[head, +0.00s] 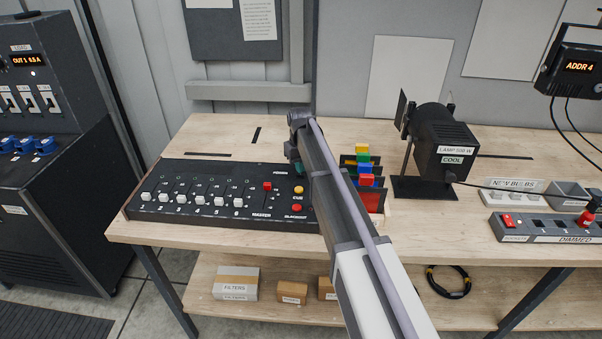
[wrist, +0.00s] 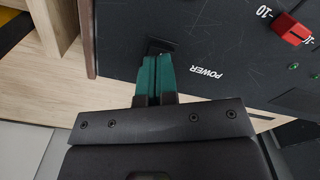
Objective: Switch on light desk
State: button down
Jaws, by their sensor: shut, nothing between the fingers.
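The light desk (head: 150,213) is a black console on the wooden table, with a row of white faders, a red master fader (head: 267,186), a yellow button and a red button. In the wrist view the desk panel (wrist: 225,45) shows the word POWER beside a dark switch (wrist: 160,46). My gripper (head: 298,167) is at the desk's back right corner. Its green fingers (wrist: 155,62) are shut together and empty, with their tips over the near part of the switch. I cannot tell whether they touch it. The fingers partly hide the switch, so its position is unclear.
A black lamp (head: 445,140) stands further right, with a power strip (head: 550,228) in front. A dimmer cabinet (head: 45,150) is at left. Boxes (head: 237,283) sit on the lower shelf.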

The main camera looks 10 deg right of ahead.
jog(key=shift+f+b, duration=0.7)
jog(key=shift+f, duration=0.05)
notch_tip(320, 180, up, 7)
jog(key=p, duration=0.7)
jog(key=shift+r, duration=0.2)
jog(key=shift+f, duration=0.15)
jog(key=s+m, duration=0.2)
jog(key=s, duration=3.1)
jog(key=shift+s+f+m, duration=0.2)
jog(key=shift+s+m, duration=0.05)
jog(key=shift+m, duration=0.15)
